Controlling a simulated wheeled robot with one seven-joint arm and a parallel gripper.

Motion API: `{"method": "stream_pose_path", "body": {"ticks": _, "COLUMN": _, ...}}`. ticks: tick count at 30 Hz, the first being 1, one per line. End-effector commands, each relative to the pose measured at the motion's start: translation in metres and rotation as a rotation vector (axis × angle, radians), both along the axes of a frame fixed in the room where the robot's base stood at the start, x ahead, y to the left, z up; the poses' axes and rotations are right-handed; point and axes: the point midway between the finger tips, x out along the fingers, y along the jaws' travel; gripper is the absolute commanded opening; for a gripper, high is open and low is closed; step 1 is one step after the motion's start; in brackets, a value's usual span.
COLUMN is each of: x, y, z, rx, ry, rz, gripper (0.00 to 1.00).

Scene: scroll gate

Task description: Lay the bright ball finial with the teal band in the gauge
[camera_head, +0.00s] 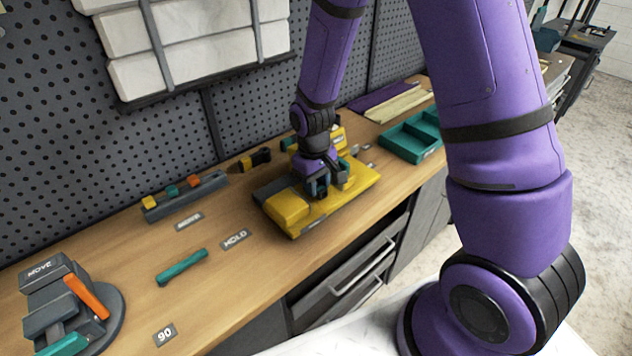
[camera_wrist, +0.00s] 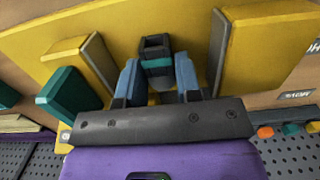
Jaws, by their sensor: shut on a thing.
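My gripper (camera_head: 331,186) points down over the yellow gauge (camera_head: 352,194) on the bench. In the wrist view its two blue-grey fingers (camera_wrist: 158,82) are shut on a dark piece with a teal band (camera_wrist: 156,62). I take this for the finial; no bright ball end shows, and its lower part is hidden. It sits between two raised yellow blocks of the gauge (camera_wrist: 130,22). I cannot tell whether it touches the gauge.
A teal bar (camera_head: 182,267) lies left of the gauge near a "HOLD" label (camera_head: 235,239). A grey rack (camera_head: 185,197) with coloured pieces stands behind. A grey fixture (camera_head: 70,305) is at far left, a teal tray (camera_head: 410,140) at right.

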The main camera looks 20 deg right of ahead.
Motion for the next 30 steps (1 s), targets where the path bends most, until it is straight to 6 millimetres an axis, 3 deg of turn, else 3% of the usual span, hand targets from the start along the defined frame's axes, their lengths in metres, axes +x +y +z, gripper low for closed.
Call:
{"method": "stream_pose_path", "body": {"ticks": 2, "x": 0.000, "y": 0.000, "z": -0.001, "rx": 0.000, "ry": 0.000, "rz": 0.000, "gripper": 0.02}}
{"method": "stream_pose_path", "body": {"ticks": 3, "x": 0.000, "y": 0.000, "z": -0.001, "rx": 0.000, "ry": 0.000, "rz": 0.000, "gripper": 0.34}}
{"method": "stream_pose_path", "body": {"ticks": 7, "x": 0.000, "y": 0.000, "z": -0.001, "rx": 0.000, "ry": 0.000, "rz": 0.000, "gripper": 0.62}}
{"method": "stream_pose_path", "body": {"ticks": 19, "x": 0.001, "y": 0.000, "z": 0.007, "rx": 0.001, "ry": -0.003, "rz": 0.000, "gripper": 0.62}}
{"method": "stream_pose_path", "body": {"ticks": 30, "x": 0.006, "y": 0.002, "z": 0.068, "rx": 0.001, "ry": -0.006, "rz": 0.000, "gripper": 0.62}}
